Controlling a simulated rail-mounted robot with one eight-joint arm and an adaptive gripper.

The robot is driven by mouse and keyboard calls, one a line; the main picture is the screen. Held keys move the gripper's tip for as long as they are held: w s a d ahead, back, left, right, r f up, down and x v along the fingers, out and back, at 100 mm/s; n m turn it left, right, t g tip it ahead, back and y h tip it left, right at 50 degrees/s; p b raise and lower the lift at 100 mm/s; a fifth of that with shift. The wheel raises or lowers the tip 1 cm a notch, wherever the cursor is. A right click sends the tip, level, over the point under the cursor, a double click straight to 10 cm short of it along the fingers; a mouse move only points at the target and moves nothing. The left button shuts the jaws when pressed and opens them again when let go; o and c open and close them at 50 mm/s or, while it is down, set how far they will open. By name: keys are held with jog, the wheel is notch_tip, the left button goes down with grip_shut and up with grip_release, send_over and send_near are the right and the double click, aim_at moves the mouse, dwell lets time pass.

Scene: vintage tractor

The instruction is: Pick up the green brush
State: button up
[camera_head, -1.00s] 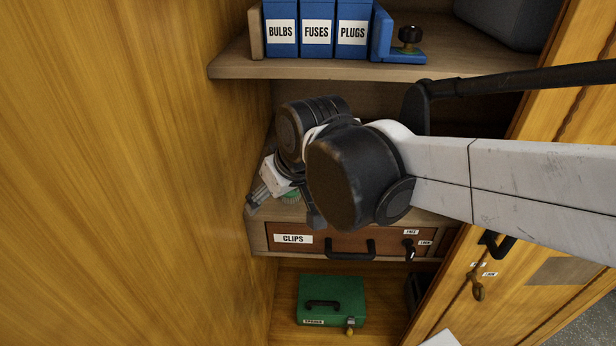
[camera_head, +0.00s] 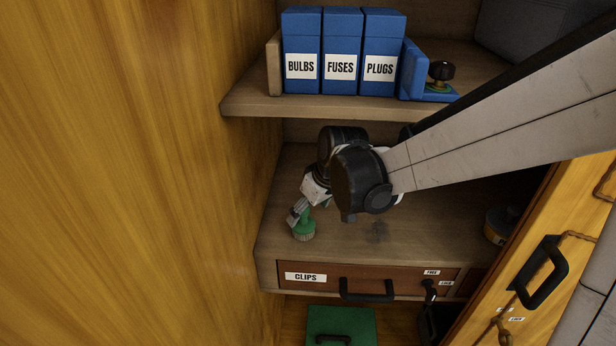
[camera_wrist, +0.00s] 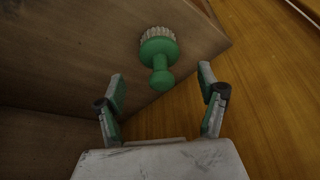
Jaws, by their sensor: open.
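The green brush (camera_head: 305,229) stands on the shelf above the CLIPS drawer, near the shelf's left front corner, bristles down. In the wrist view the brush (camera_wrist: 159,58) shows its green knob handle pointing toward my gripper and pale bristles at the far end. My gripper (camera_wrist: 161,84) is open, with one finger on each side of the line to the brush. The knob lies about between the fingertips in the picture; I see no finger touching it. In the head view my gripper (camera_head: 298,213) is at the brush and partly covers it.
The CLIPS drawer (camera_head: 322,277) is shut below the shelf (camera_head: 430,215). The yellow wooden wall (camera_head: 130,170) stands close on the left. An upper shelf (camera_head: 330,105) with blue boxes is overhead. A round tin (camera_head: 498,226) stands at the right.

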aim_at(304, 223)
jog(key=shift+x, duration=3.75)
jog(key=shift+s+d+f, duration=0.1)
jog(key=shift+s+d, duration=0.05)
jog(key=c, duration=1.4)
jog(key=shift+c, duration=0.3)
